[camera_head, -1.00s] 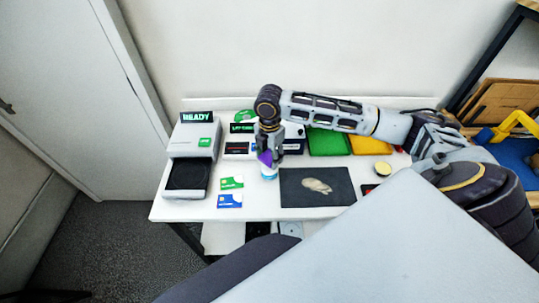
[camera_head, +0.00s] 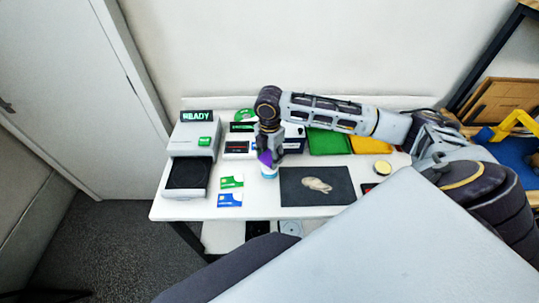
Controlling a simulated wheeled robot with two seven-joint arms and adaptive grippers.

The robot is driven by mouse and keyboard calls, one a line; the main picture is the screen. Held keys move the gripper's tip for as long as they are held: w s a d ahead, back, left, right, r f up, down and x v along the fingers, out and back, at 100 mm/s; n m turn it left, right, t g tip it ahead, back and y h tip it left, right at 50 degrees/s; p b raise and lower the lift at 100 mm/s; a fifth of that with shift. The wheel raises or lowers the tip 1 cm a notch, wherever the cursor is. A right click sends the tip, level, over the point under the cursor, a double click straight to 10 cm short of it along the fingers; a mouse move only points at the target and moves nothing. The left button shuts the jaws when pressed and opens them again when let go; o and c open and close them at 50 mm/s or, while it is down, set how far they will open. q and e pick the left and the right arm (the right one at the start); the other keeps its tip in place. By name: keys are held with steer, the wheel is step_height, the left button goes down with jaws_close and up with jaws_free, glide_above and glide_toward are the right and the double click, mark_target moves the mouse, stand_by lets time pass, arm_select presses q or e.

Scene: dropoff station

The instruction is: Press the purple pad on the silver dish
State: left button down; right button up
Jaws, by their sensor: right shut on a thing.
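My right gripper (camera_head: 269,150) points down over the white table and is shut on a small purple thing (camera_head: 265,157), likely the purple pad; the fingers partly hide it. Right under the purple is a small white and blue round piece (camera_head: 269,174); whether it is a separate thing or part of the held one, I cannot tell. A clear silver dish cannot be made out. A pale, lumpy thing (camera_head: 317,185) lies on a dark mat (camera_head: 290,198) just right of the gripper. My left gripper is not in view.
A grey device with a "READY" screen (camera_head: 197,117) stands at the left. Green and blue cards (camera_head: 231,182) lie left of the gripper. Green (camera_head: 328,143) and yellow (camera_head: 370,145) trays are behind. A yellow-topped round tin (camera_head: 383,168) stands right of the mat.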

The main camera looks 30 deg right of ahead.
mark_target(269, 157)
steer(key=shift+f, duration=0.4)
stand_by(1.1)
steer(key=shift+r+p, duration=2.5)
steer(key=shift+p, duration=0.45)
steer(key=shift+r, duration=1.05)
steer(key=shift+s+f, duration=0.1)
